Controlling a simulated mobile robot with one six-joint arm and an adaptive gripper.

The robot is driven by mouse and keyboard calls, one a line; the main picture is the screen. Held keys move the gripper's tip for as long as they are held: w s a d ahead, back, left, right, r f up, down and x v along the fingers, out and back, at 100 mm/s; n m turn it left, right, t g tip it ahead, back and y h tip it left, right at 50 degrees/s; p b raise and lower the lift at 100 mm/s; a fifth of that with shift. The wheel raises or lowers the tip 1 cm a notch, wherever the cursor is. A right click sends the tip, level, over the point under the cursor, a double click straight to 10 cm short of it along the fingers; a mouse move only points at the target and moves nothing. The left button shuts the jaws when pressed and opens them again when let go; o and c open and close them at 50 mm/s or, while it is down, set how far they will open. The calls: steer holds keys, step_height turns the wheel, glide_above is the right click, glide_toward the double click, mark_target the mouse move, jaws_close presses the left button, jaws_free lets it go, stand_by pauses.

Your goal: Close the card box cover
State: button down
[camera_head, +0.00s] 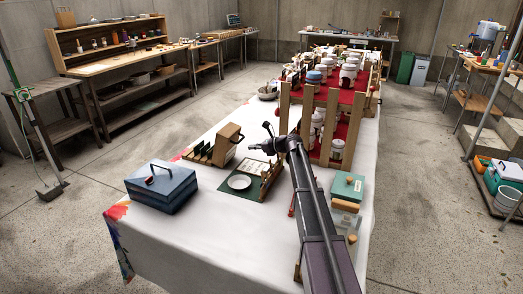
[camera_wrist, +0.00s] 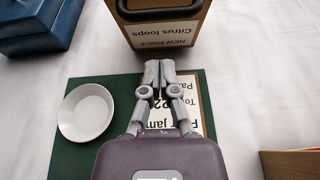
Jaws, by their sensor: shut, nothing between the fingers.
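In the wrist view a brown box (camera_wrist: 177,38) with a dark handle bears a label reading "NEW PRICE Citrus loops". My gripper (camera_head: 252,147) is shut and empty above the table, right of the brown box. In the wrist view its fingertips (camera_wrist: 159,66) are together just below the label, over a green mat; contact cannot be told.
A blue box (camera_head: 160,187) with a handle stands at the left. A white dish (camera_head: 239,182) lies on a green mat (camera_head: 262,184). A green-topped box (camera_head: 348,186) is at the right. A wooden shelf (camera_head: 321,125) with jars stands behind my arm.

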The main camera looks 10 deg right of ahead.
steer(key=shift+w+a+r+p, duration=0.5)
steer(key=shift+w+a+r, duration=0.35)
steer(key=shift+a, duration=0.25)
steer(key=shift+d, duration=0.1)
steer(key=shift+d+r, duration=0.1)
steer(key=shift+r, duration=0.05)
